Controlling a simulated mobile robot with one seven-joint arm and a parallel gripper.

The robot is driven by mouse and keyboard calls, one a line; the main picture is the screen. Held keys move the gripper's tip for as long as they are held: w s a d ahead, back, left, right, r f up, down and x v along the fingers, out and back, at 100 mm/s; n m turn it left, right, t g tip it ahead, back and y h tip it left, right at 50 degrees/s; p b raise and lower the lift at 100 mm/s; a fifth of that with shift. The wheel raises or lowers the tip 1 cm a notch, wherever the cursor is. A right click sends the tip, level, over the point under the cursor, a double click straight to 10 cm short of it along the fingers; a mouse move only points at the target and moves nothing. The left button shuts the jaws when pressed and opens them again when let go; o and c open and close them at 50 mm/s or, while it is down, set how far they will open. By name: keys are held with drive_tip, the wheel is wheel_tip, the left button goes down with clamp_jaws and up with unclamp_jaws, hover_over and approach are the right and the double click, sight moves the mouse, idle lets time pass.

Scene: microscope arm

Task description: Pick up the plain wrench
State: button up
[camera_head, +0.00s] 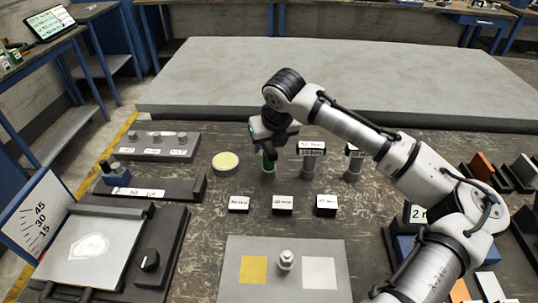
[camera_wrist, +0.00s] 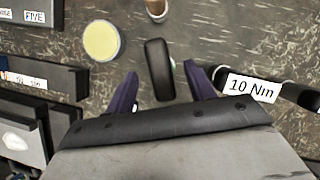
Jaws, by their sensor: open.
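An upright tool with a green band (camera_head: 268,164) stands at the left of a short row on the bench. It has no label that I can see, and I take it for the plain wrench. The fingers (camera_wrist: 161,88) are open, one on each side of the black top, with gaps visible. In the head view my gripper hides its top.
Right beside it stands a wrench labelled 10 Nm (camera_head: 311,163), also in the wrist view (camera_wrist: 252,88). Another labelled wrench (camera_head: 353,166) stands further right. A round yellow-topped disc (camera_head: 225,162) lies left. Small label blocks (camera_head: 282,205) stand in front.

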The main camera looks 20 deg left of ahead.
drive_tip(key=shift+p+x, duration=0.3)
drive_tip(key=shift+x, duration=1.65)
drive_tip(key=shift+w+r, duration=0.1)
drive_tip(key=shift+r, duration=0.05)
clamp_jaws()
